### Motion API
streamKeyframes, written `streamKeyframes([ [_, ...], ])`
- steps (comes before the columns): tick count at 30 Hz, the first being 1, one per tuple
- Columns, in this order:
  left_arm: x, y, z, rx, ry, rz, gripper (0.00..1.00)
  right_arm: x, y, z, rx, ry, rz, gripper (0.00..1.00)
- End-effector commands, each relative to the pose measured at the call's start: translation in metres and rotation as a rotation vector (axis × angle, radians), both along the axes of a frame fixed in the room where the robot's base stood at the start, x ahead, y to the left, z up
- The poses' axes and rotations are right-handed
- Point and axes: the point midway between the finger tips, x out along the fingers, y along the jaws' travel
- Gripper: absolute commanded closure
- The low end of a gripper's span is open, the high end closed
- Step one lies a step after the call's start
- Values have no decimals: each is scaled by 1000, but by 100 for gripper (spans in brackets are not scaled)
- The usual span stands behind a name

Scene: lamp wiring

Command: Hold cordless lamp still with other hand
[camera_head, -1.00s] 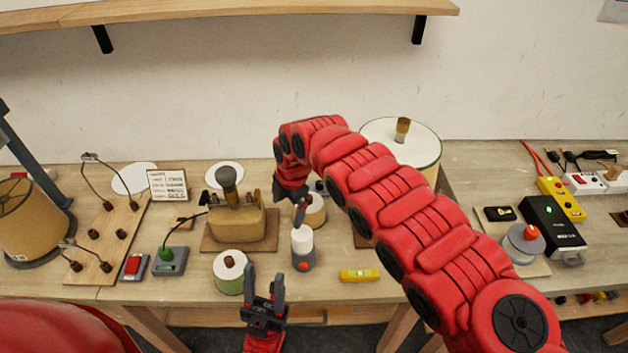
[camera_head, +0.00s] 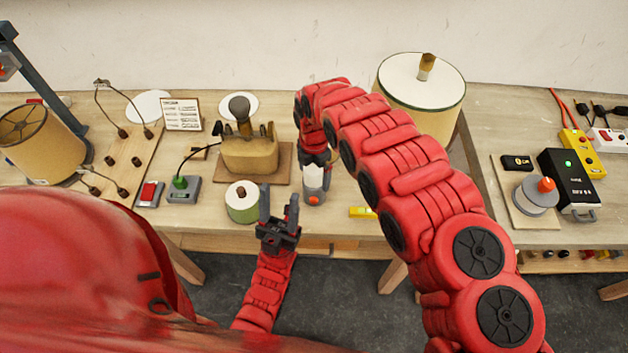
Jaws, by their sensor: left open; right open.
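The small cordless lamp (camera_head: 314,179), with a white top, grey base and orange button, stands upright near the front edge of the bench. My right gripper (camera_head: 316,164) comes down over it from above, open, with its fingers around or just beside the white top; I cannot tell whether they touch it. The gripper and wrist hide part of the lamp's upper end. My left gripper (camera_head: 279,197) is open and empty, fingers pointing up, at the front edge of the bench, left of the lamp and apart from it.
A green-and-white round drum (camera_head: 242,205) stands just left of my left gripper. A tan block in a clamp (camera_head: 250,155) is behind it. A yellow level (camera_head: 361,212) lies right of the lamp. A large lampshade (camera_head: 420,98) stands behind my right arm.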

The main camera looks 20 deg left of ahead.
Motion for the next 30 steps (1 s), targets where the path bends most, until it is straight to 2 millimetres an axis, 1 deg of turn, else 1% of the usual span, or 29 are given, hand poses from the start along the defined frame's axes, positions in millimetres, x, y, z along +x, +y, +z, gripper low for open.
streamKeyframes([
  [3, 0, 0, 7, 0, 0, 0, 50, -1, 1, -17, 2, 4, 0, 0],
  [7, 0, 0, 9, 0, 0, 0, 50, -1, 3, -34, 5, 2, 0, 0],
  [12, 0, 0, 11, 0, 0, 0, 50, -1, 3, -47, 5, 4, 0, 0],
  [19, 0, 0, 12, 0, 0, 0, 50, 1, 1, -54, 2, -2, -1, 0],
  [27, 0, 0, 12, 0, 0, 0, 50, 1, 1, -55, 1, -2, -1, 0],
  [29, 0, 0, 12, 0, 0, 0, 50, 1, 1, -55, 1, -2, -1, 11],
  [30, 0, 0, 12, 0, 0, 0, 50, 1, 1, -55, 1, -2, -1, 18],
])
